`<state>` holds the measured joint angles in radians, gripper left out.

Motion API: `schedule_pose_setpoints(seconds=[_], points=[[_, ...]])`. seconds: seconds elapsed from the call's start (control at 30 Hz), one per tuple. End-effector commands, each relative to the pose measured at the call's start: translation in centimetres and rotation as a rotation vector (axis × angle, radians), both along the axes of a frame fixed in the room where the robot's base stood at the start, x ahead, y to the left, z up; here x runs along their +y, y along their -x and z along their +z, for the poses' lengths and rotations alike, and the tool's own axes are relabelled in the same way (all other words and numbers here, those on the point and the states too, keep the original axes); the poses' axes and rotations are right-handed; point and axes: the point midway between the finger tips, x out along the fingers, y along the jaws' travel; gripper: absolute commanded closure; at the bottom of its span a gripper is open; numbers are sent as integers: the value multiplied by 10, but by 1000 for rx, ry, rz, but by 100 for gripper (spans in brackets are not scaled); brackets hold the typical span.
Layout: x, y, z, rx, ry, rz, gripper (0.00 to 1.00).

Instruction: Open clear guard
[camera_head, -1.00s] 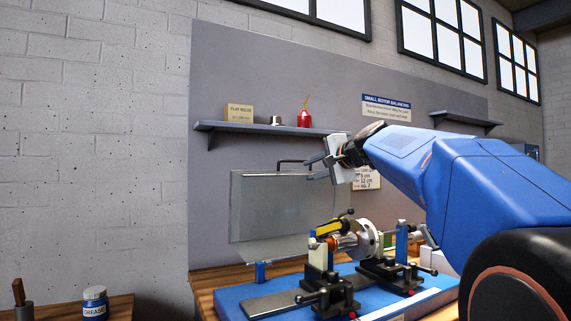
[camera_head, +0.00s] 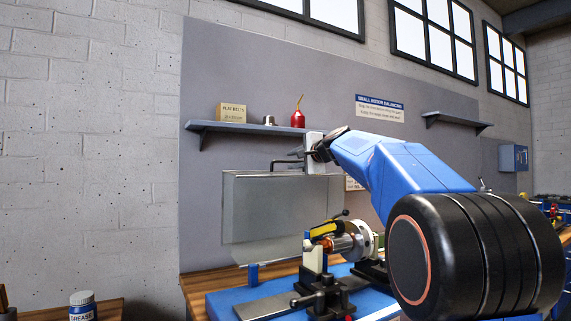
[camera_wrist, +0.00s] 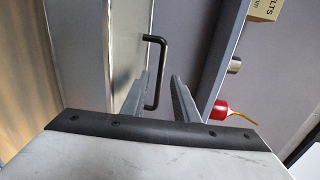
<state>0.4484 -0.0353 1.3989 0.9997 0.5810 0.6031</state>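The handle (camera_wrist: 160,72) also shows in the wrist view, beside the guard's pale edge (camera_wrist: 126,60). My gripper (camera_head: 297,157) is at the handle. In the wrist view my gripper (camera_wrist: 164,78) has its fingers apart, with the handle bar between or just past the tips, close to the left finger. I cannot tell whether they touch.
A shelf (camera_head: 250,130) above the guard holds a box (camera_head: 231,113), a small metal cup (camera_head: 268,120) and a red oil can (camera_head: 298,118). The blue machine base (camera_head: 240,299) sits on a wooden bench. A grease jar (camera_head: 82,305) stands at lower left.

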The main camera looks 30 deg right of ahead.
Motion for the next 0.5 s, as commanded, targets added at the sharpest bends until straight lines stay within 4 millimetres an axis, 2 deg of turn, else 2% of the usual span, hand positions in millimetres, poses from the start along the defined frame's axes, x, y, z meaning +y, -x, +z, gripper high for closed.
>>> schedule_pose_setpoints(seconds=[0.03,0.2,0.5], points=[[1,-10,-2,1,0,2,73],[2,-36,-4,0,1,1,73],[2,-60,-7,0,1,1,73]])
